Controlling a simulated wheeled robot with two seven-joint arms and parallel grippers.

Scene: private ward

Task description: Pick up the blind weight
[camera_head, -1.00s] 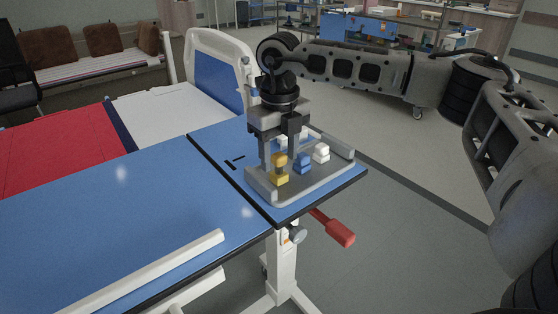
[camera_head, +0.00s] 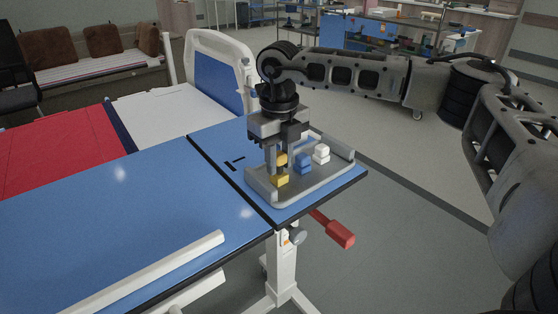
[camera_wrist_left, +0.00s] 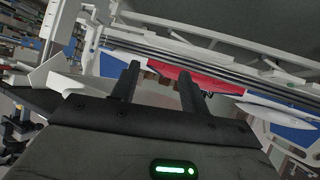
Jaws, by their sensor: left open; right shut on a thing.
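A yellow dumbbell-shaped weight (camera_head: 280,181) stands upright in the grey tray (camera_head: 343,167) at the right end of the blue table. My right gripper (camera_head: 277,170) points straight down and is shut on the yellow weight at its narrow middle. The fingers hide part of it, and its lower block appears still at tray level. A blue weight (camera_head: 304,163) and a white weight (camera_head: 321,154) stand just right of it. No label shows which one is the blind weight. My left gripper (camera_wrist_left: 156,82) is open and empty in the left wrist view, away from the tray.
The blue table (camera_head: 130,220) has a white rail (camera_head: 150,275) along its front edge. A red handle (camera_head: 335,229) sticks out below its right end. A bed with a white and blue headboard (camera_head: 219,72) stands behind.

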